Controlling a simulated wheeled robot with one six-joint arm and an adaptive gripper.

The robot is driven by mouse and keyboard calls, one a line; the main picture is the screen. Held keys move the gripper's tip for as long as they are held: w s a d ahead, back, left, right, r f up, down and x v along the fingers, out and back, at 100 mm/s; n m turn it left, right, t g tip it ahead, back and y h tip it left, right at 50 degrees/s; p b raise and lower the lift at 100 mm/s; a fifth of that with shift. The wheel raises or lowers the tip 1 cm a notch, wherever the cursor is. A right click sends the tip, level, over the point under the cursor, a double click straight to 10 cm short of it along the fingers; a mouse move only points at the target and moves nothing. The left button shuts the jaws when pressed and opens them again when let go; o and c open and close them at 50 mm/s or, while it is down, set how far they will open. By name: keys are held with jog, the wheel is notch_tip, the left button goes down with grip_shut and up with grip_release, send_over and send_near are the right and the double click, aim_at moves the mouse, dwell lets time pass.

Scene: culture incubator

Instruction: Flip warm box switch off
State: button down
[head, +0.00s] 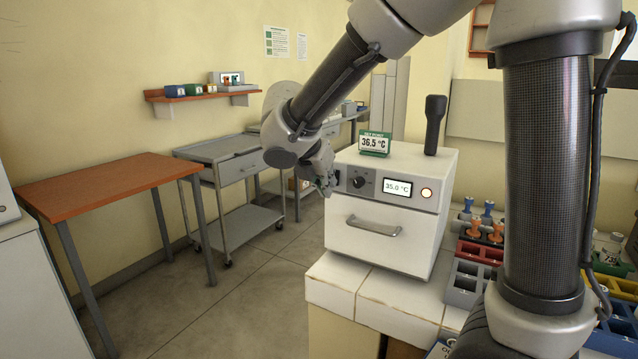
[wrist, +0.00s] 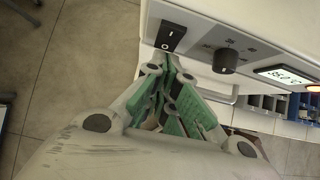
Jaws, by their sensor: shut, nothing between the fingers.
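The warm box (head: 377,247) is a white cabinet on a white tiled counter, with a drawer handle, a black knob (head: 359,182), a display reading 35.0 °C (head: 397,187) and a lit orange lamp (head: 426,192). Its black rocker switch (wrist: 171,36) shows in the wrist view at the left end of the panel, marked I and O. My gripper (wrist: 172,65) is shut and empty, its green-padded fingertips just below the switch, at or very near it. I cannot tell whether they touch. In the head view my gripper (head: 328,186) hides the switch.
A green set-point sign reading 36.5 °C (head: 374,143) and a black upright object (head: 434,124) stand on the box. Racks with coloured tubes (head: 478,252) stand to its right.

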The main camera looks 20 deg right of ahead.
jog(key=shift+w+d, duration=0.15)
jog(key=shift+d, duration=0.1)
jog(key=shift+w+d+f, duration=0.15)
jog(key=shift+w, duration=0.05)
dwell(0.4)
jog(key=shift+r, duration=0.85)
